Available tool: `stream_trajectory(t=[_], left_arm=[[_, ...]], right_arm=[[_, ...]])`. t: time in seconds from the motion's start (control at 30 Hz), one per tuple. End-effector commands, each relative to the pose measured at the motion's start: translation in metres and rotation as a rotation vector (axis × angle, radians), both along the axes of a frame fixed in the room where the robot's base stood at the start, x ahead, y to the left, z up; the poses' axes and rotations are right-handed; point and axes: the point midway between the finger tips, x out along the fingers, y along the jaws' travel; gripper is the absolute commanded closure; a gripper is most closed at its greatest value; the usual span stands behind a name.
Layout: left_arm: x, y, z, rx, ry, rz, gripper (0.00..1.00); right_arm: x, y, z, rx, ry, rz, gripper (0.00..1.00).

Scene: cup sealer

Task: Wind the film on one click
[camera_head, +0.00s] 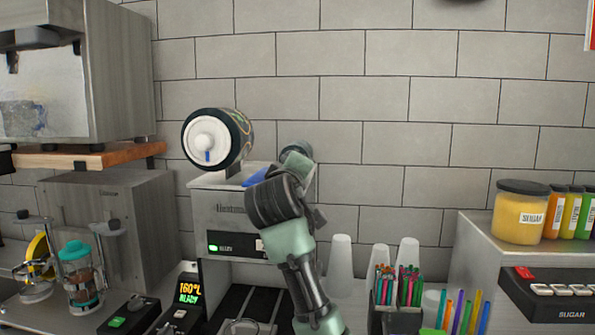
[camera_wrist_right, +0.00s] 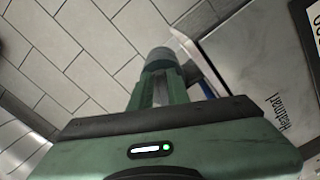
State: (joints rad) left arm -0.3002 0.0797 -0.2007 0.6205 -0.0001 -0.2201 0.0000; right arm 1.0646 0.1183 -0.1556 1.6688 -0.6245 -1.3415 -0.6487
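The cup sealer (camera_head: 232,222) is a grey metal machine against the tiled wall, with a lit green indicator on its front. A dark patterned film roll (camera_head: 240,135) with a white hub sits above it. My right gripper (camera_head: 298,163) is at the machine's upper right, beside a round grey-green knob (camera_head: 296,148). In the right wrist view the knob (camera_wrist_right: 160,56) is straight ahead at the fingertips. I cannot tell whether the fingers are closed on it. The machine's labelled side (camera_wrist_right: 250,85) is to the right there. My left gripper is not in view.
White cup stacks (camera_head: 341,255) and holders of coloured straws (camera_head: 397,290) stand right of my right arm. A sugar jar (camera_head: 520,212) sits on a raised shelf at far right. A temperature display (camera_head: 188,290) and a glass press (camera_head: 80,275) are at left.

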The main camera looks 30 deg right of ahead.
Motion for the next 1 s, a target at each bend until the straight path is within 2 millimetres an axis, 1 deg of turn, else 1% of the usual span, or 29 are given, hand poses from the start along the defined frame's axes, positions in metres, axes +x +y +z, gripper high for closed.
stream_trajectory(t=[0.4, 0.47, 0.6, 0.8, 0.9, 1.0], left_arm=[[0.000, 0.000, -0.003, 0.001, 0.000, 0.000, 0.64], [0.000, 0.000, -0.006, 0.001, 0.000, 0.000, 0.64], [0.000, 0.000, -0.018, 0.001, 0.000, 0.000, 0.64], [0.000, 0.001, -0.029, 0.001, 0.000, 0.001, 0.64], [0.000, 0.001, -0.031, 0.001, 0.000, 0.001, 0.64], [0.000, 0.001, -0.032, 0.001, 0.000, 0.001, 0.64]], right_arm=[[-0.003, 0.002, -0.001, 0.000, 0.000, 0.000, 0.66], [-0.007, 0.006, -0.002, 0.000, -0.001, 0.002, 0.66], [-0.026, 0.021, -0.003, 0.001, -0.003, 0.003, 0.66], [-0.051, 0.040, -0.003, 0.000, -0.002, 0.003, 0.66], [-0.058, 0.045, -0.002, 0.000, -0.002, 0.000, 0.66], [-0.062, 0.047, -0.001, 0.000, 0.000, 0.000, 0.66]])
